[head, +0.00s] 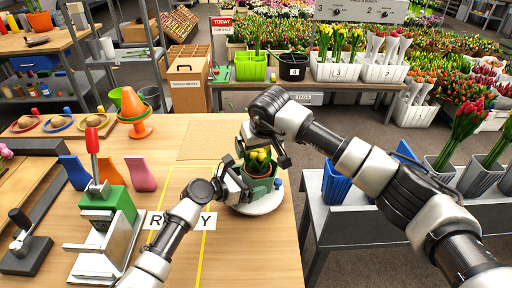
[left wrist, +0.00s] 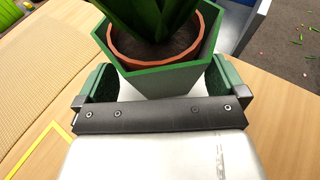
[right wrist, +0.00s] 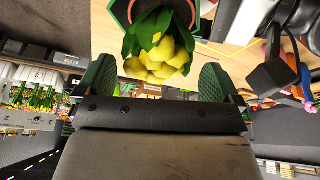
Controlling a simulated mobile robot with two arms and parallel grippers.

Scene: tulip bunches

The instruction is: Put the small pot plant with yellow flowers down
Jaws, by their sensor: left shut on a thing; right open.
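The small pot plant has yellow flowers (head: 259,156), green leaves and a terracotta pot inside a green angular outer pot (head: 258,185). In the head view it is upright over a round white plate (head: 262,205) at the table's right side; I cannot tell whether it touches it. My left gripper (head: 243,190) is shut on the green outer pot, which shows between its fingers in the left wrist view (left wrist: 165,80). My right gripper (right wrist: 160,85) is open, just above the yellow flowers; the flowers show beyond its fingertips in the right wrist view (right wrist: 160,55).
A wooden table (head: 190,180) bears a yellow-outlined area with a letter card (head: 180,220) left of the plant. A grey bench (head: 320,200) with blue pots is to the right.

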